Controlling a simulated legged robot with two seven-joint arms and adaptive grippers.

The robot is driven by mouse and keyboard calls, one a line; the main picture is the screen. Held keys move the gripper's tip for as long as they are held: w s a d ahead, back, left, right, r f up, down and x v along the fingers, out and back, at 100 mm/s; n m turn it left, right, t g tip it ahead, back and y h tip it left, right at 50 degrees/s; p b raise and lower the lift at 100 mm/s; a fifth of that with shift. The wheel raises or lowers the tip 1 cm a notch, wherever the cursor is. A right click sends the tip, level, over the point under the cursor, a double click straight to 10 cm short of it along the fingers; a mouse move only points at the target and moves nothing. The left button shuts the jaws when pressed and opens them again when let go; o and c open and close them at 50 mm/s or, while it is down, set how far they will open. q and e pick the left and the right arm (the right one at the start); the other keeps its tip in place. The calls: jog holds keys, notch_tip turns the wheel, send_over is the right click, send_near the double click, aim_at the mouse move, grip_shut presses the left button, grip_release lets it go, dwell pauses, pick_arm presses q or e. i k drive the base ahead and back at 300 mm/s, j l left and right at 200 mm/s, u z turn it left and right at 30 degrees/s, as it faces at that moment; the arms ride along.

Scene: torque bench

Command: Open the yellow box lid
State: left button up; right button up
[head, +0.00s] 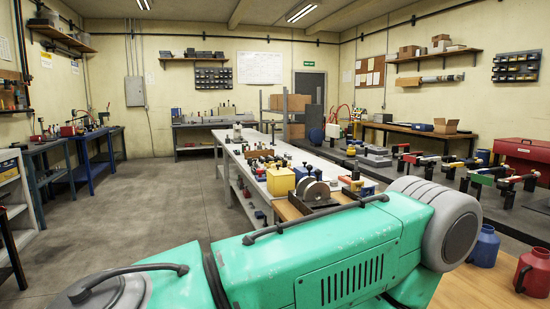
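A yellow box (281,182) stands on the long white bench, near its closer end. It is small in this view, and I cannot tell whether its lid is open or shut. Neither of my grippers is in view.
The long white bench (233,150) runs away from me with several tools on it. A dark round device (314,192) stands close to the yellow box on the right. A blue jug (484,246) and a red jug (533,272) stand at the lower right. Grey floor (150,205) is clear on the left.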

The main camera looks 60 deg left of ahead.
aim_at(278, 172)
jog(key=i+j, duration=0.1)
jog(key=j, duration=0.6)
jog(key=i+j, duration=0.1)
jog(key=j, duration=0.65)
jog(key=i+j, duration=0.1)
jog(key=j, duration=0.6)
jog(key=i+j, duration=0.1)
jog(key=j, duration=0.65)
jog(key=z, duration=0.05)
